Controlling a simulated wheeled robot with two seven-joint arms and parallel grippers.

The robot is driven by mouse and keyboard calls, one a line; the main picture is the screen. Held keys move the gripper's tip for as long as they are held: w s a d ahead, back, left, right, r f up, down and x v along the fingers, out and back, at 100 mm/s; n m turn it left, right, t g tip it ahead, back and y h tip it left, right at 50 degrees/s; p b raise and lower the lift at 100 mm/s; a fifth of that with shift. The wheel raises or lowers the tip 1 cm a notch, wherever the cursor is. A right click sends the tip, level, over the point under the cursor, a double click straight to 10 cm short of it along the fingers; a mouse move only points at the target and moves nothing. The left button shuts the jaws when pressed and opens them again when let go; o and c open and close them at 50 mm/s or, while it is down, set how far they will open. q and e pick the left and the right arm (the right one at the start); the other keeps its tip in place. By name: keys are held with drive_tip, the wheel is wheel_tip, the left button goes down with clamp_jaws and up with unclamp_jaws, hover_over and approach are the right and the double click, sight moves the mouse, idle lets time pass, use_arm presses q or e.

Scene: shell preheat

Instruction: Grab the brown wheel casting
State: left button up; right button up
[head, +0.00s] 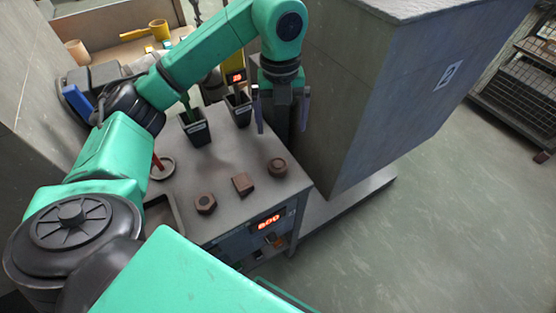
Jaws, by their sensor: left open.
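A small round brown casting (277,167), which looks like the wheel, lies on the grey bench top near its right edge. Two other brown castings lie to its left: a squarish block (242,184) and a hexagonal nut-like one (205,203). My left gripper (282,127) points down above the back right of the bench, behind the wheel casting in the picture. Its two fingers are spread wide, and it is apart from all three castings. My right gripper is not in view.
Two dark square holders (195,130) with tools stand left of the gripper. A shallow dish (163,169) and a tray (160,214) lie left. A large grey cabinet (390,90) rises close at right. A red display (269,222) is on the bench front.

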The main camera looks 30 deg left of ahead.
sight(278, 164)
use_arm(q)
drive_tip(key=f, duration=0.4)
drive_tip(key=f+p, duration=0.1)
drive_tip(key=f, duration=0.4)
drive_tip(key=s+f+p, duration=0.1)
drive_tip(key=f, duration=0.3)
drive_tip(key=shift+a+f, duration=0.2)
drive_tip(key=shift+f, duration=0.1)
drive_tip(key=shift+w+f, duration=0.1)
drive_tip(key=shift+f, duration=0.15)
drive_tip(key=c, duration=1.5)
drive_tip(key=shift+r, duration=0.2)
